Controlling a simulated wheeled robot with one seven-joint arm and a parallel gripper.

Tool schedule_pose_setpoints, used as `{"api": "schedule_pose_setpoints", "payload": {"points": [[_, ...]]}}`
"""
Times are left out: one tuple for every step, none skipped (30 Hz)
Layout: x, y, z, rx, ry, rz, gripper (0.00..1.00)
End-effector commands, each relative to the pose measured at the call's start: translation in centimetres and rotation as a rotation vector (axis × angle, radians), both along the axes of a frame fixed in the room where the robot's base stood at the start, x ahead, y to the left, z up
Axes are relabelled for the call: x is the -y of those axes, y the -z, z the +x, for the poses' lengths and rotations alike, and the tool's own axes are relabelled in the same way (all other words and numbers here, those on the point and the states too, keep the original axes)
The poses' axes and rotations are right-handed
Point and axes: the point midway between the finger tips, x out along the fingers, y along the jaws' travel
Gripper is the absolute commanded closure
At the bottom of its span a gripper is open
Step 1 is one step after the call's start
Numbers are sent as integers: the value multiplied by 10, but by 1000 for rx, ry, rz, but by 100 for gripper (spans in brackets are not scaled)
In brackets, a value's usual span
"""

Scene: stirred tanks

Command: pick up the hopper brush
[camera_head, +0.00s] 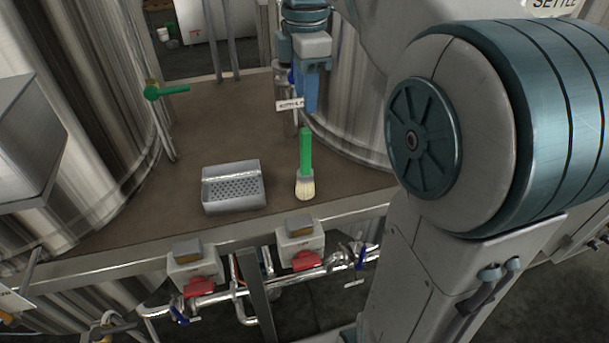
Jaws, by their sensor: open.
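The hopper brush (305,165) has a green handle and pale bristles. It lies on the brown deck (230,142) close to the front edge, with its bristles toward me and its handle pointing away. My gripper (310,106) has blue fingers and hangs from my arm just beyond the handle end, in line with it in the picture. It is open with nothing in it. The gap between the fingers is hard to make out, and so is the height above the deck.
A grey perforated tray (208,203) sits left of the brush. Large steel tanks stand on both sides, and a green-handled valve (168,91) sticks out at left. A small label (290,105) shows by my gripper. Pipes with red handles (306,261) run below the front edge.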

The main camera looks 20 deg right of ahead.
Motion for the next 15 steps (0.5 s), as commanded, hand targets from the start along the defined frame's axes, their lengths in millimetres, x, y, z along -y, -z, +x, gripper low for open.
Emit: {"api": "schedule_pose_setpoints", "payload": {"points": [[0,7,0,-2,0,0,56],[0,11,-1,-3,-1,0,56],[0,18,-1,-3,-1,0,56],[0,24,-1,-5,-1,0,56],[0,30,-1,-4,-1,0,56],[0,39,-1,-5,-1,0,56],[0,45,-1,-5,0,0,56],[0,50,-1,-4,0,0,56],[0,58,-2,-5,0,0,56],[0,62,-1,-3,0,0,56],[0,67,-1,-4,0,0,56],[0,71,-1,-3,1,0,56],[0,74,-1,-2,1,0,56],[0,77,-1,-3,1,0,56],[0,79,-1,-2,1,0,56]]}}
